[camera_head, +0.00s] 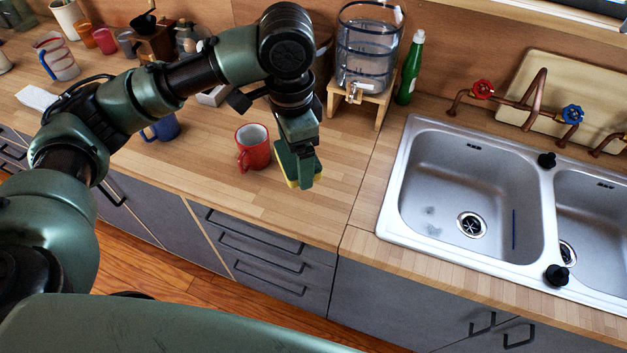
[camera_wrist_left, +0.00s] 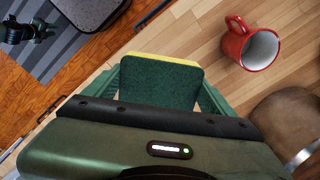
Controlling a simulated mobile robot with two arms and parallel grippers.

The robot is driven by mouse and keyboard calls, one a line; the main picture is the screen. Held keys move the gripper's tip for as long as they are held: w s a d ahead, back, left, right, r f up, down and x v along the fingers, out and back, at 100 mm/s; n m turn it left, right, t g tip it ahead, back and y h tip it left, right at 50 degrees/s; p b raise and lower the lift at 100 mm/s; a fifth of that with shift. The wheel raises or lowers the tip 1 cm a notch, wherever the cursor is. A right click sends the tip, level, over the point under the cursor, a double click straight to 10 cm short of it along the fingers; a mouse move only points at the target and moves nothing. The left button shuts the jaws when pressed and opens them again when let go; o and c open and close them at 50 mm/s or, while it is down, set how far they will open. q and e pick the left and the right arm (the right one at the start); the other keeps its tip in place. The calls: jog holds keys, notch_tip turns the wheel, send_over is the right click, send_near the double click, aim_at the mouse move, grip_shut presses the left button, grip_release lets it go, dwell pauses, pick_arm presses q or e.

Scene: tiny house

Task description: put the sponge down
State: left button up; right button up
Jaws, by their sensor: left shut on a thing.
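The sponge (camera_wrist_left: 160,82), green with a yellow layer, is held between the fingers of my left gripper (camera_head: 304,178). In the head view the sponge (camera_head: 284,166) shows partly behind the gripper's fingers. The gripper points down over the wooden counter (camera_head: 225,205), to the right of a red mug (camera_head: 253,147). I cannot tell whether the sponge touches the counter. The red mug also shows in the left wrist view (camera_wrist_left: 250,45), apart from the sponge.
A double metal sink (camera_head: 470,190) lies to the right. A glass water dispenser (camera_head: 366,50) on a wooden stand and a green bottle (camera_head: 411,70) stand behind. A blue mug (camera_head: 163,129) is at left. Counter is clear in front of the red mug.

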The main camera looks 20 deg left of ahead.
pick_arm(q)
jog(key=w+d+r+m, duration=0.35)
jog(key=w+m, duration=0.25)
jog(key=m, duration=0.4)
jog(key=m+p, duration=0.3)
send_over(320, 189)
notch_tip(320, 189, down, 13)
jog(key=shift+f, duration=0.9)
notch_tip(320, 189, down, 3)
jog(key=shift+f+p, duration=0.2)
jog(key=shift+p, duration=0.4)
jog(key=shift+f, duration=0.3)
pick_arm(e)
jog(key=r, duration=0.1)
jog(key=d+r, duration=0.1)
jog(key=r, duration=0.2)
jog(key=shift+w+d+r, duration=0.15)
jog(key=shift+w+d, duration=0.05)
jog(key=shift+w, duration=0.05)
pick_arm(q)
jog(key=shift+f, duration=0.1)
jog(key=o, duration=1)
jog(key=shift+o, duration=0.2)
pick_arm(e)
jog(key=shift+a, duration=0.1)
